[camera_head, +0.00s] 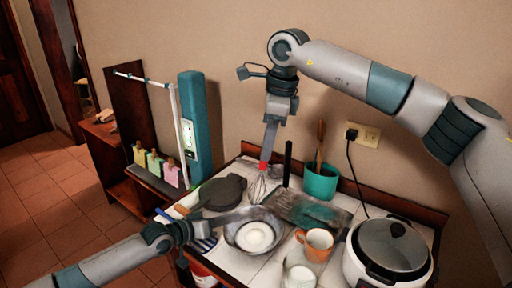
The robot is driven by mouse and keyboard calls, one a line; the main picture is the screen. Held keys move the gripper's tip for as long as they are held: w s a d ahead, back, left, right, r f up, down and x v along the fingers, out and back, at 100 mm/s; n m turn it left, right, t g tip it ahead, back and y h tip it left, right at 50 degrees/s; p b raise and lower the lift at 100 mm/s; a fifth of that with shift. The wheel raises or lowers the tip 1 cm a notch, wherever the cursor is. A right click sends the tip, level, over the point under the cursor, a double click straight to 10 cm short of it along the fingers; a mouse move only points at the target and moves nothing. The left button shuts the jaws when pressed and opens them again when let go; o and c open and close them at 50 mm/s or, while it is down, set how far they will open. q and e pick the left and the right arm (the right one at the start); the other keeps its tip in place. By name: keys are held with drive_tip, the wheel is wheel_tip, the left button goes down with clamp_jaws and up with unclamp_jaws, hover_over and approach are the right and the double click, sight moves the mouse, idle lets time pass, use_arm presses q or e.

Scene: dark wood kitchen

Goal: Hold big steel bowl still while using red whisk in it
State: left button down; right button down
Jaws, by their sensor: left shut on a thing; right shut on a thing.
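The big steel bowl (236,240) stands on the white tiled counter with a white substance (255,236) in it. My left gripper (222,222) reaches in from the left and is shut on the bowl's left rim. The arm covers part of that rim. My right gripper (266,152) comes down from above, shut on the red whisk's (263,166) handle. The whisk hangs nearly upright, and its wire head (258,190) shows just above the bowl's far rim in the picture. The wires look clear of the white substance.
An orange mug (318,243) and a pale glass (299,276) stand right of the bowl. A rice cooker (390,252) is further right. Behind are a grey tray (290,207), a teal utensil pot (320,184) and an upright black object (288,160). A dark pan (221,190) lies behind left.

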drive_tip(key=shift+s+d+f+y, duration=0.15)
drive_tip(key=shift+d+f+y, duration=0.1)
drive_tip(key=shift+d, duration=0.15)
drive_tip(key=shift+s+d+f+y, duration=0.1)
drive_tip(key=shift+d+y, duration=0.15)
drive_tip(key=shift+d, duration=0.1)
drive_tip(key=shift+f, duration=0.2)
wheel_tip(320, 180, down, 11)
drive_tip(key=shift+f, duration=0.15)
idle(1.1)
drive_tip(key=shift+w, duration=0.1)
idle(0.4)
